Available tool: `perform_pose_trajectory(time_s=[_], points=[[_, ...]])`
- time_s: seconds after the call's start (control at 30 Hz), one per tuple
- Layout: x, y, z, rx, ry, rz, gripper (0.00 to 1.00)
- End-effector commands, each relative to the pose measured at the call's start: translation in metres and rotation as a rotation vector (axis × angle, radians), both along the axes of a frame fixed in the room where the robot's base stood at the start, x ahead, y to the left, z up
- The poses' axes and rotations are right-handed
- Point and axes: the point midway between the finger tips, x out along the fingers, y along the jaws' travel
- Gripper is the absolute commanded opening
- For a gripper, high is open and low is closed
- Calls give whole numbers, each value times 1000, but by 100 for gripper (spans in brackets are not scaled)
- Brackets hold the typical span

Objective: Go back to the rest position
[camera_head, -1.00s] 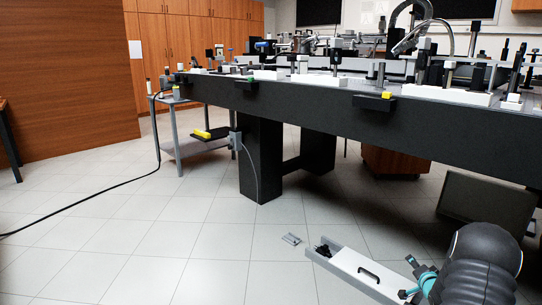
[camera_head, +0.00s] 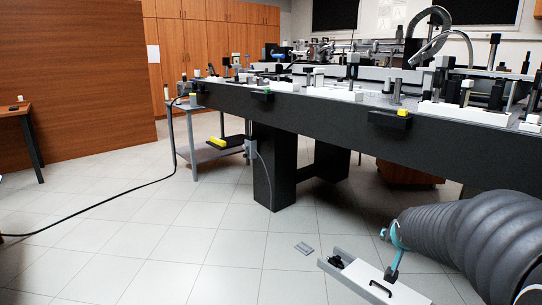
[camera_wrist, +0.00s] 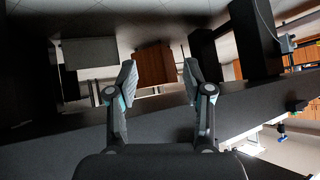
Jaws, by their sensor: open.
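My gripper (camera_wrist: 158,88) is open and empty in the wrist view, its two fingers apart with nothing between them. Behind the fingers is the dark side of the long optical table (camera_wrist: 60,135), and the view looks tilted or upside down. In the head view, my arm in its dark ribbed sleeve enters at the lower right, in front of the optical table (camera_head: 300,115). The fingertips are hard to make out there.
Optical mounts crowd the table top. A grey cart (camera_head: 205,153) stands at the table's far left end. A white tray with a black handle (camera_head: 372,283) is low at the bottom right. A black cable (camera_head: 110,197) crosses the tiled floor.

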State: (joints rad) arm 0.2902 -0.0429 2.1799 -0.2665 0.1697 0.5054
Motion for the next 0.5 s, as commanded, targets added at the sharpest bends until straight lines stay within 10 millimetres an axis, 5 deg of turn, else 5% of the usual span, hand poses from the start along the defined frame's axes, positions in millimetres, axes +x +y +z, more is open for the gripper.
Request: perform_pose_trajectory(time_s=[0.2,0.5], points=[[-74,58,36,-35,107,113,51],[-185,123,51,-58,256,312,51]])
